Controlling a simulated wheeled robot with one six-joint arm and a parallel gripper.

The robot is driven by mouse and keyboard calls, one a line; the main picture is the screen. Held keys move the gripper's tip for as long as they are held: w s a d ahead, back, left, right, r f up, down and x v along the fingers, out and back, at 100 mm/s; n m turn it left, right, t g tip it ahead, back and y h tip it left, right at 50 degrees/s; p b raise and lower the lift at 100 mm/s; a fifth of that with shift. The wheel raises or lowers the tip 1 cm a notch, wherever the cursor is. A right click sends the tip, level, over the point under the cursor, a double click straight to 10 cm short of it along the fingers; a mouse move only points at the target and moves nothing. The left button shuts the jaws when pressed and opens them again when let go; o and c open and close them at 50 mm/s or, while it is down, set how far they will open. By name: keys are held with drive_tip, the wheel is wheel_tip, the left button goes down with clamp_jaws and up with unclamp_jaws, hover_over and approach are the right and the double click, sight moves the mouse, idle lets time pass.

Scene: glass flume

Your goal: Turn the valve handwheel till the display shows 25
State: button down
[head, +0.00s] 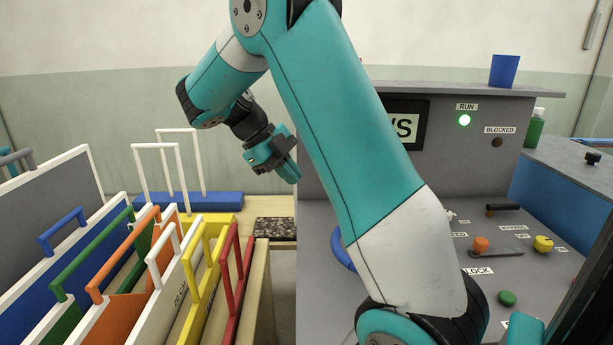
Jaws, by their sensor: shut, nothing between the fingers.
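The handwheel is probably the blue ring (341,250) low on the grey console. Only its left edge shows, and my arm hides the rest. The display (405,127) is a dark-framed panel on the console's upright face. My gripper (290,172) is shut and empty. In the picture it is up and left of the blue ring, apart from it, pointing down and right.
An orange knob (481,244), a yellow knob (543,243) and a green button (507,298) sit on the console. Colored panels with handles (190,280) crowd the left.

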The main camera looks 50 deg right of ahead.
drive_tip(key=s+d+f+n+t+y+p, duration=0.2)
drive_tip(key=s+d+f+n+y, duration=0.1)
drive_tip(key=d+n, duration=0.55)
drive_tip(key=s+d+f+n+t+y+p, duration=0.2)
drive_tip(key=s+d+f+n, duration=0.15)
drive_tip(key=d+n, duration=0.55)
drive_tip(key=s+d+r+n+t+y+p, duration=0.1)
drive_tip(key=s+r+n+t+y, duration=0.15)
drive_tip(key=s+n+t, duration=0.4)
drive_tip(key=s+d+r+n+t+y+p, duration=0.1)
drive_tip(key=s+d+r+n+t, duration=0.15)
drive_tip(key=n, duration=0.75)
drive_tip(key=shift+n+g, duration=0.3)
drive_tip(key=shift+g, duration=0.2)
drive_tip(key=p+x, duration=0.1)
drive_tip(key=x, duration=0.3)
drive_tip(key=a+x, duration=0.1)
drive_tip(key=x, duration=0.4)
drive_tip(key=shift+s+r+p, duration=0.1)
drive_tip(key=shift+s+p, duration=0.15)
drive_tip(key=shift+p, duration=0.15)
drive_tip(key=a, duration=0.1)
drive_tip(key=w+a+p, duration=0.1)
drive_tip(key=a, duration=0.1)
drive_tip(key=shift+w, duration=0.1)
drive_tip(key=shift+w+a+f, duration=0.15)
drive_tip(key=shift+a+f, duration=0.2)
